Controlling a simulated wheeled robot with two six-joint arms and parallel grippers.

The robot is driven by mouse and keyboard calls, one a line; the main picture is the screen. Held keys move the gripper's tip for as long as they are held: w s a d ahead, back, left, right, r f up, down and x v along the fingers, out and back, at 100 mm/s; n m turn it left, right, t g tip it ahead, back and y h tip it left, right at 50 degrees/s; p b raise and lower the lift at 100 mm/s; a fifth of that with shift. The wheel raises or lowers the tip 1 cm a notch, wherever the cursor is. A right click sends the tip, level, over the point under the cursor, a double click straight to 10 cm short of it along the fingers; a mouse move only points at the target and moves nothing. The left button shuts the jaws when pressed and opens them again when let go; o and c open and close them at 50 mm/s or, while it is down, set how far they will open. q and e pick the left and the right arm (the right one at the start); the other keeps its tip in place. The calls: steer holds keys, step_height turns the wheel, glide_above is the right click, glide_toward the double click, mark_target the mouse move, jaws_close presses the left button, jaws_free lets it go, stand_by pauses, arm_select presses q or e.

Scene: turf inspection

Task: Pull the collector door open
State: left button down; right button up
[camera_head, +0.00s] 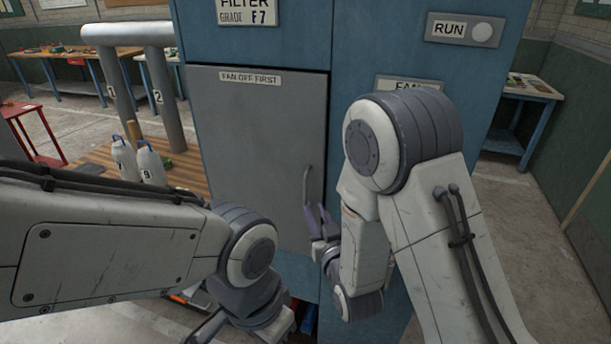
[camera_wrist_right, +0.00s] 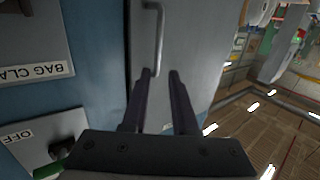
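The collector door (camera_head: 250,135) is a grey panel labelled "FAN OFF FIRST" on a blue cabinet; it looks shut. Its pale bar handle (camera_head: 307,186) is near the right edge. My right gripper (camera_head: 318,212) is beside the handle's lower end in the head view. In the right wrist view, the fingers (camera_wrist_right: 160,74) are apart, with the handle (camera_wrist_right: 157,35) just beyond their tips and the door (camera_wrist_right: 190,45) behind. I see no clear grip, and contact is unclear. My left gripper (camera_head: 205,330) is low at the bottom edge, partly cut off.
The blue cabinet (camera_head: 345,60) carries a RUN plate (camera_head: 463,30). An OFF switch plate (camera_wrist_right: 45,140) shows in the right wrist view. Pale jugs (camera_head: 150,162) and numbered pipes (camera_head: 163,100) stand left of the door. Floor is clear at right.

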mark_target(306, 185)
steer(key=shift+t, duration=0.3)
steer(key=x, duration=0.6)
steer(key=r+x, duration=0.1)
steer(key=x, duration=0.2)
steer(key=shift+w+d, duration=0.1)
steer(key=shift+w, duration=0.2)
steer(key=shift+w+f, duration=0.1)
steer(key=shift+w, duration=0.3)
jaws_close()
stand_by(0.7)
